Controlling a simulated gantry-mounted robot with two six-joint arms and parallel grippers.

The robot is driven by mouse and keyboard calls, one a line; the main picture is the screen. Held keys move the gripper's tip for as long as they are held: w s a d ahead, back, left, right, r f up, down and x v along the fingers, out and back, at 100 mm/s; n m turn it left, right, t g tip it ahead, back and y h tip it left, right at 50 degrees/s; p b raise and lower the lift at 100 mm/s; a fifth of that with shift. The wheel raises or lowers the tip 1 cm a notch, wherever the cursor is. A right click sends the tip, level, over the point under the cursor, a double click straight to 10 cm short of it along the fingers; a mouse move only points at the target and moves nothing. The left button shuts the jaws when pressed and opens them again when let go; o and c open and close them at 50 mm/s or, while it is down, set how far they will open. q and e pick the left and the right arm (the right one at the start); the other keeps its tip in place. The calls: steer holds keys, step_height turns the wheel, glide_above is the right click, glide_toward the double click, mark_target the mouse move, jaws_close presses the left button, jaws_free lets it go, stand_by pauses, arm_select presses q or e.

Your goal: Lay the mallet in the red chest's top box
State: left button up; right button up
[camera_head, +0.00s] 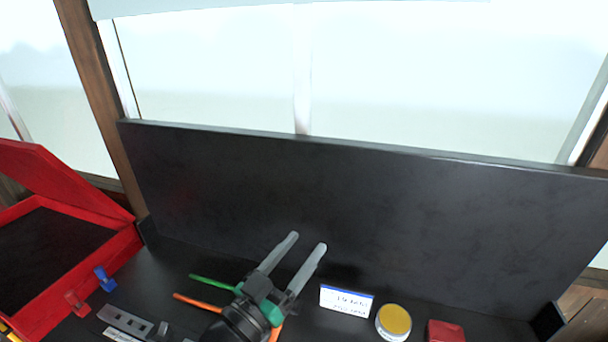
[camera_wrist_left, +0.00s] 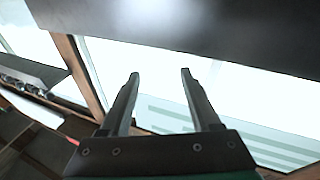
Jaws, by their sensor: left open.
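The red chest (camera_head: 72,275) is at the left edge of the head view with its red lid (camera_head: 62,180) raised. Its top box has a dark floor (camera_head: 45,245) and looks empty where it shows. I cannot make out a mallet in either view. My left gripper (camera_head: 310,243) is open and empty, its two grey fingers apart in front of the black back panel. It also shows open in the left wrist view (camera_wrist_left: 160,75), with nothing between the fingers. My right gripper is not in view.
A black upright panel (camera_head: 400,205) backs the dark bench. Green (camera_head: 210,282) and orange (camera_head: 195,302) handles lie partly hidden by my left gripper. A grey slotted piece (camera_head: 125,320), white label card (camera_head: 346,300), yellow-topped tin (camera_head: 394,321) and red block (camera_head: 445,331) line the front.

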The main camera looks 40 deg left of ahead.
arm_select(q)
steer(key=s+d+r+m+t+h, duration=0.1)
steer(key=s+d+r+t, duration=0.1)
steer(key=r, duration=0.7)
steer(key=s+d+r+m+t+h, duration=0.1)
steer(key=s+d+r+t+h, duration=0.1)
steer(key=r, duration=0.8)
steer(key=s+d+r+m+t+h, duration=0.1)
steer(key=s+d+r+t, duration=0.2)
steer(key=r, duration=0.6)
steer(key=shift+s+d+r, duration=0.3)
steer(key=shift+s+d, duration=0.4)
steer(key=shift+d, duration=0.2)
steer(key=shift+c, duration=0.7)
